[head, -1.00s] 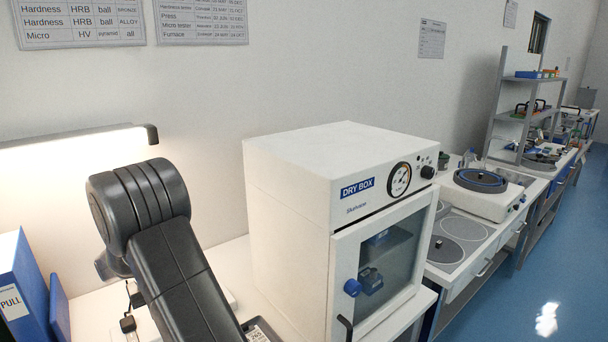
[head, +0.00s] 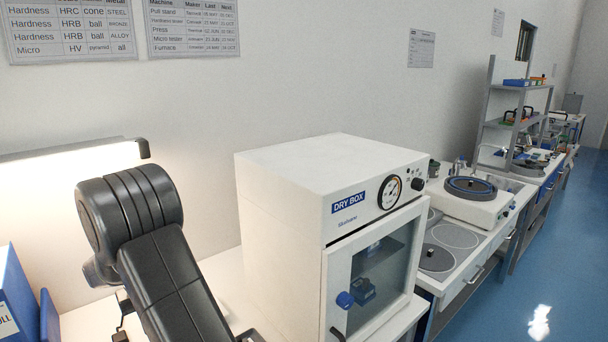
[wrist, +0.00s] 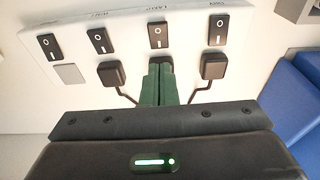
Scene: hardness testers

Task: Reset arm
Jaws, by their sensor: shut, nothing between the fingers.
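My gripper (wrist: 160,88) shows in the wrist view, its green fingers together with nothing between them. The fingertips point at a white power strip with several black switches (wrist: 101,28), near a dark socket or plug. Whether they touch it I cannot tell. In the head view my black arm rises at the lower left, and my gripper is hidden there.
A white dry box (head: 290,195) stands right of my arm, its glass door closed. Blue binders (head: 14,290) stand at the left edge, and blue shows at the right of the wrist view (wrist: 290,115). A grinding bench (head: 455,240) lies beyond; blue floor (head: 500,300) is clear at right.

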